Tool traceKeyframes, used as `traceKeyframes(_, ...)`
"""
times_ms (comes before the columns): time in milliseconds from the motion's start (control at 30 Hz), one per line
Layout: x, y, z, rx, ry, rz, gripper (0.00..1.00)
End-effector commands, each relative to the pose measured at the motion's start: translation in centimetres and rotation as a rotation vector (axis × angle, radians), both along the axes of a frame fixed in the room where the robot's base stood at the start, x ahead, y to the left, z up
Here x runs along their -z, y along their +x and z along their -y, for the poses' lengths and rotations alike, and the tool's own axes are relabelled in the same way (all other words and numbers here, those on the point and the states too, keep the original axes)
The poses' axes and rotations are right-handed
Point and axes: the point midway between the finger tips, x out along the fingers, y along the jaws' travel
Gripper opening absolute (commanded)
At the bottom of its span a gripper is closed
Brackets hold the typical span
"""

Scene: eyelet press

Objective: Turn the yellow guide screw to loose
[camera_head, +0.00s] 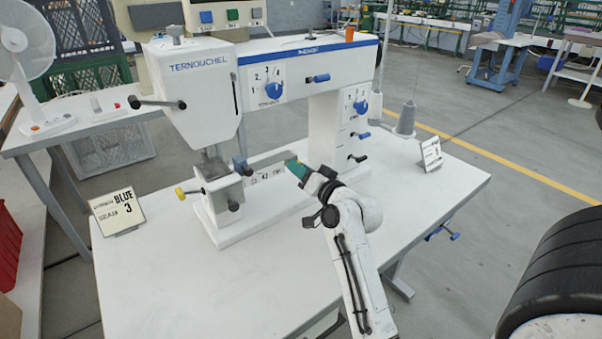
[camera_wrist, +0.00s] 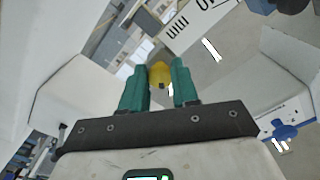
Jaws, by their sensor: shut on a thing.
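In the wrist view, the yellow guide screw (camera_wrist: 160,74) shows as a rounded yellow head between the two green fingertips of my gripper (camera_wrist: 161,86). The fingers are shut on it from both sides. In the head view, my gripper (camera_head: 298,168) reaches in from the lower right, to the right of the press's lower post. Its green fingertips are at the end of the pale guide bar (camera_head: 270,157). The screw it holds is hidden there by the fingers. A separate yellow knob (camera_head: 181,193) sticks out on the left side of the lower post.
The white press (camera_head: 325,77) stands on the white table (camera_head: 160,285), its head and arm above my gripper. A sign reading BLUE, SEAM 3 (camera_head: 118,211) stands at left, a small card (camera_head: 431,154) at right. The front of the table is clear.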

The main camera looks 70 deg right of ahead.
Motion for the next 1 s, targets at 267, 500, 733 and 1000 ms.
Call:
traceKeyframes(267,0.24,0.02,-0.05,-0.002,-0.011,-0.014,0.00)
traceKeyframes(500,0.26,0.02,-0.05,-0.002,-0.010,-0.013,0.30)
traceKeyframes(733,0.15,0.01,-0.03,-0.002,-0.012,-0.012,0.52)
traceKeyframes(1000,0.08,-0.08,-0.06,0.000,-0.012,-0.010,0.53)
